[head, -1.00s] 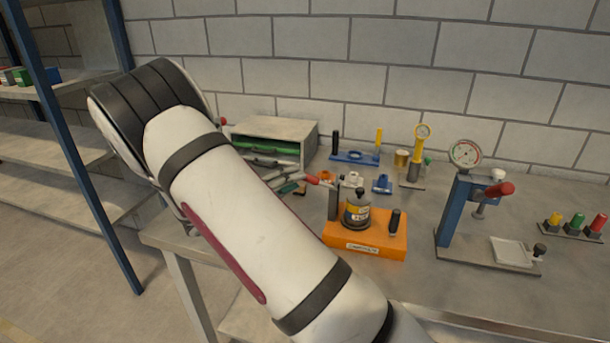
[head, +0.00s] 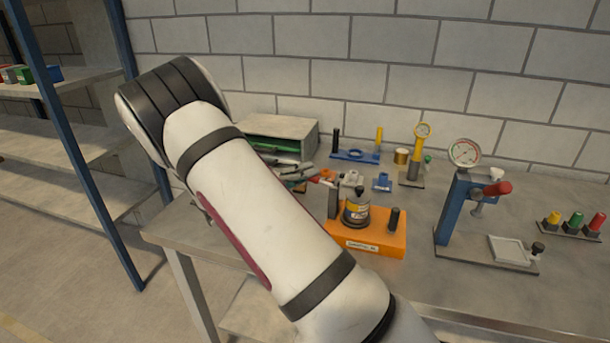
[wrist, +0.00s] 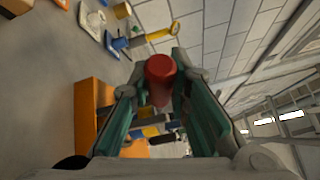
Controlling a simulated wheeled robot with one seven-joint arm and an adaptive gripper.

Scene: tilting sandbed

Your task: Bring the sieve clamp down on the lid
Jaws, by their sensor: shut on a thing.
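The sieve clamp stands on an orange base (head: 370,238) on the bench, with a dark post (head: 333,202) at its left. The clamp's red handle (head: 328,174) shows above and left of the pot. My gripper (head: 316,176) is shut on this handle, which stands between the teal fingers in the wrist view (wrist: 160,78). The clamp arm is mostly hidden, and I cannot tell whether it touches the lid.
A blue press with a gauge and red lever (head: 455,205) stands to the right. Behind are a blue stand (head: 355,157), a yellow gauge post (head: 417,160) and small blue and white parts. A grey box (head: 275,138) stands behind my arm.

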